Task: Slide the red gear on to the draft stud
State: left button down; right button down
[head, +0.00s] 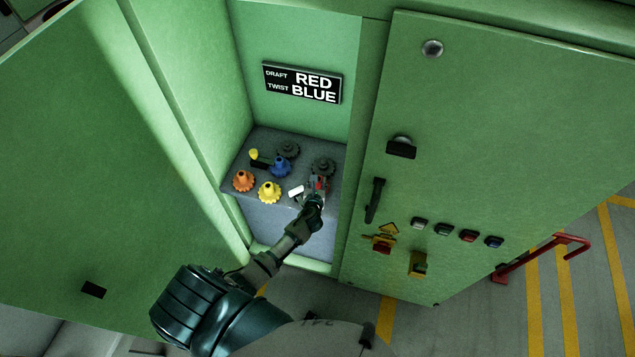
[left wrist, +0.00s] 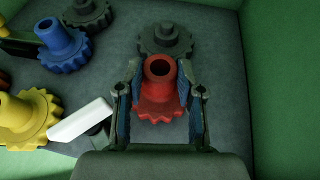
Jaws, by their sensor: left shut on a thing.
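The red gear (left wrist: 160,90) has a toothed rim and a raised hub with a round hole. My left gripper (left wrist: 162,95) is shut on it, a finger on each side. In the head view the red gear (head: 320,182) is mostly hidden by my left gripper (head: 318,190). It is just in front of a dark gear (left wrist: 165,39) at the shelf's right; I cannot tell whether it touches the shelf. A sign (head: 302,83) reads DRAFT RED, TWIST BLUE. I cannot make out which post is the draft stud. My right gripper is not in view.
On the grey shelf (head: 228,190) are a blue gear (head: 280,167), an orange gear (head: 243,181), a yellow gear (head: 268,193) and another dark gear (head: 288,149). A white-ended piece (left wrist: 80,119) lies close left of my gripper. Green cabinet walls (head: 195,80) enclose the shelf.

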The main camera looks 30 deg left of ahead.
pick_arm(q)
jog(key=shift+f, duration=0.1)
jog(key=shift+a+p, duration=0.25)
jog(key=shift+p, duration=0.05)
dwell(0.7)
jog(key=shift+a+p, duration=0.1)
jog(key=shift+p, duration=0.2)
jog(key=shift+f, duration=0.1)
dwell(0.4)
jog(key=shift+f+b, duration=0.4)
jog(key=shift+f, duration=0.1)
